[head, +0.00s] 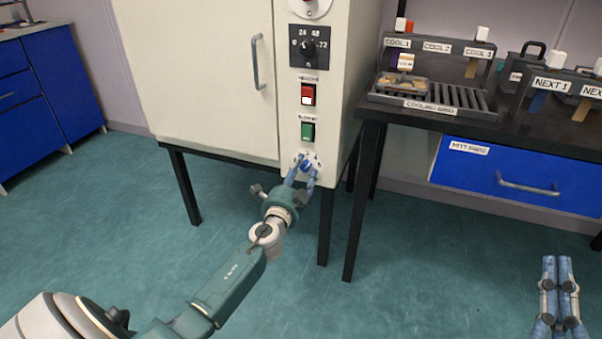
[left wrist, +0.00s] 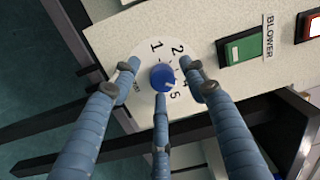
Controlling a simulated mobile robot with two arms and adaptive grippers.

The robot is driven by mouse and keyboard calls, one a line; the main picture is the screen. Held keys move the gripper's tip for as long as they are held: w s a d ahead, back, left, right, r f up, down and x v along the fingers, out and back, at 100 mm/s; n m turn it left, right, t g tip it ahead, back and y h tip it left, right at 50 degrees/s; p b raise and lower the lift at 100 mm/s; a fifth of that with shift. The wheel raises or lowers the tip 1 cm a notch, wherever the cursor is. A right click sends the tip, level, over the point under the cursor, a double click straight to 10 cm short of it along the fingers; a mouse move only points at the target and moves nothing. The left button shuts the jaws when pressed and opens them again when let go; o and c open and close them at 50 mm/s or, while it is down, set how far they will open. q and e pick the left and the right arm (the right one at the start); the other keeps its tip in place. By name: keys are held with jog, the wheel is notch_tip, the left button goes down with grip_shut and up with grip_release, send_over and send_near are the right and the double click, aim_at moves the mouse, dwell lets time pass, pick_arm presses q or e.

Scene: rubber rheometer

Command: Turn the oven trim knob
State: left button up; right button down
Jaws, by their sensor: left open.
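The oven trim knob is a small blue knob (left wrist: 163,78) on a round white numbered dial (left wrist: 146,66), low on the oven's front panel. It also shows in the head view (head: 306,166), partly hidden by my fingers. My left gripper (head: 306,170) is at the dial and open. In the left wrist view its three blue fingers (left wrist: 159,76) stand around the knob, two above to either side and one just below. I cannot tell whether the lower finger touches it. My right gripper (head: 559,262) is at the lower right, apart from everything, its fingers side by side.
Above the knob are a green blower switch (head: 308,131), a red switch (head: 308,94) and a black timer knob (head: 310,47). The oven door has a handle (head: 257,62). A black table with a cooling grid (head: 452,97) and blue drawer (head: 515,178) stands right. The floor is clear.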

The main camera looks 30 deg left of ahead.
pick_arm(q)
jog(key=v, duration=1.2)
